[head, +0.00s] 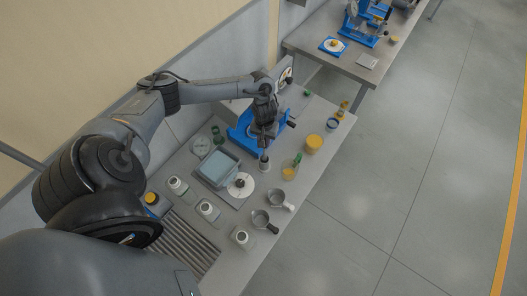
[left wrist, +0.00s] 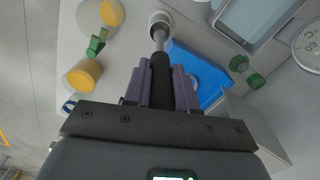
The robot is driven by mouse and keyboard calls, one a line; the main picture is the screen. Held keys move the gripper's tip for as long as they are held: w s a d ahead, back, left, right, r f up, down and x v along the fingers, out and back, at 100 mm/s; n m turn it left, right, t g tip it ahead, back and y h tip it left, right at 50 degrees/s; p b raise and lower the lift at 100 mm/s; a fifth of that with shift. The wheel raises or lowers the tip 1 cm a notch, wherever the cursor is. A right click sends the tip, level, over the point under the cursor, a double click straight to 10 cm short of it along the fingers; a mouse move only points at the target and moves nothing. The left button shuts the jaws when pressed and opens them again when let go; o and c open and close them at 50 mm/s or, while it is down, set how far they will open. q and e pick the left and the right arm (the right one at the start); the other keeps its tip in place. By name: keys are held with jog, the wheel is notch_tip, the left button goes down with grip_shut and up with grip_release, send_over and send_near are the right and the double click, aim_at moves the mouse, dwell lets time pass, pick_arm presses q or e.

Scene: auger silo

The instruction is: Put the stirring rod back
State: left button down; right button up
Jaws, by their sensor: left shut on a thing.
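My left gripper (head: 264,132) is above the back middle of the grey workbench (head: 318,118), pointing down. In the left wrist view my left gripper (left wrist: 161,82) is shut on the black handle of the stirring rod (left wrist: 159,40). My right gripper is in neither view.
A blue-based apparatus (head: 243,134) stands close behind my left gripper. Free floor (head: 370,190) is to the right.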

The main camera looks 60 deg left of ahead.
aim_at(264, 157)
pick_arm(q)
notch_tip(264, 157, down, 4)
jog(key=shift+r, duration=0.2)
jog(key=shift+f, duration=1.85)
jog(key=c, duration=0.9)
grip_release()
